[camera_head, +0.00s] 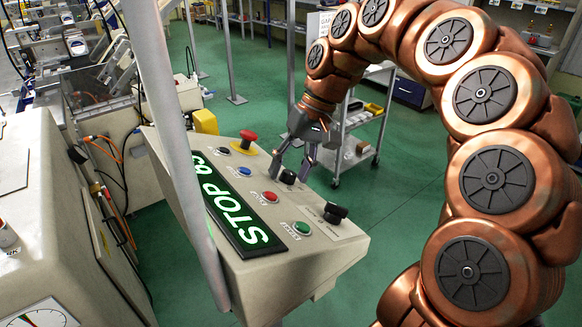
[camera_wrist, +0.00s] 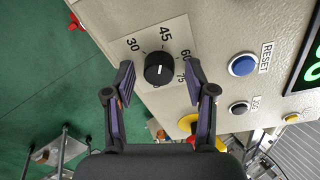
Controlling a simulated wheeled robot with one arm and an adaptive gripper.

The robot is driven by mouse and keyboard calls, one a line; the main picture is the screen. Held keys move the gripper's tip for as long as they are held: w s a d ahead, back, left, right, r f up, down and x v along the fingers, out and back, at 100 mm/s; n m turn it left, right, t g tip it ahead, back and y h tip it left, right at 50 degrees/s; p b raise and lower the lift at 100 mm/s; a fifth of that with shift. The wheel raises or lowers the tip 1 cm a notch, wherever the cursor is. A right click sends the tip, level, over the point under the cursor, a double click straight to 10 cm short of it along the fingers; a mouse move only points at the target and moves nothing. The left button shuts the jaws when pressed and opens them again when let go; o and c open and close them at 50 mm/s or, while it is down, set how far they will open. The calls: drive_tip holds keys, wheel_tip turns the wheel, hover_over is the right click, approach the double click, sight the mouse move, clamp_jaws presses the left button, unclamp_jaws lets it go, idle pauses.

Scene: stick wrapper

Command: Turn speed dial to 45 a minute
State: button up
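The speed dial is a round black knob (camera_wrist: 159,70) on a pale scale plate (camera_wrist: 128,45) marked 30, 45, 60 and 75 in the wrist view. A short white mark shows on its face; which number it points to is hard to tell. My gripper (camera_wrist: 159,84) is open, with one finger on each side of the knob and a visible gap on both sides. In the head view my gripper (camera_head: 296,166) reaches down over the knob (camera_head: 288,177) on the sloping panel. The display (camera_head: 230,205) shows green STOP and a number that looks like 63.
A grey post (camera_head: 168,110) stands before the panel. A wheeled cart (camera_head: 352,150) stands behind.

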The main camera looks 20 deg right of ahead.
drive_tip(key=shift+r, duration=0.1)
drive_tip(key=v, duration=0.7)
drive_tip(key=shift+r, duration=0.15)
idle(0.4)
drive_tip(key=shift+d, duration=0.1)
